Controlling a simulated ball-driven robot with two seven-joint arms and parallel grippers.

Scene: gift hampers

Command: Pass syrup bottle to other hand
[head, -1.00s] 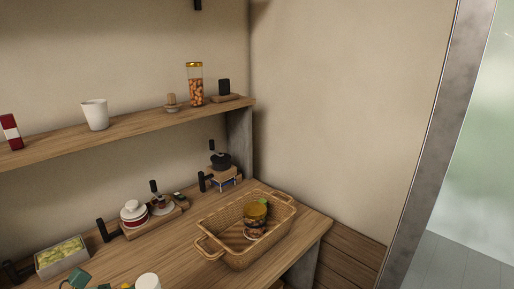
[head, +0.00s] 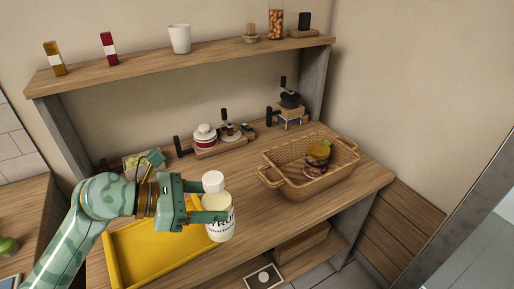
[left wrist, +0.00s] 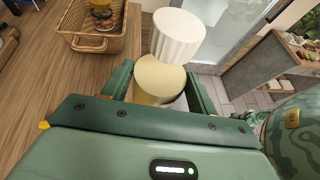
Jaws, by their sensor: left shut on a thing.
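The syrup bottle (head: 220,229) is white with a dark-lettered label and a white ribbed cap. My left gripper (head: 212,202) is shut on it near the neck and holds it upright beside the front part of the wooden counter. In the left wrist view, the bottle's cap (left wrist: 179,37) rises beyond its pale yellow top (left wrist: 156,80), between the fingers of my left gripper (left wrist: 163,85). The fingers hide part of the bottle in the head view.
A yellow tray (head: 120,262) lies on the counter (head: 250,216) below my left arm. A wicker basket (head: 275,178) holding jars stands to the right. Small jars and stands line the back. A shelf (head: 130,68) runs above. Counter between bottle and basket is clear.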

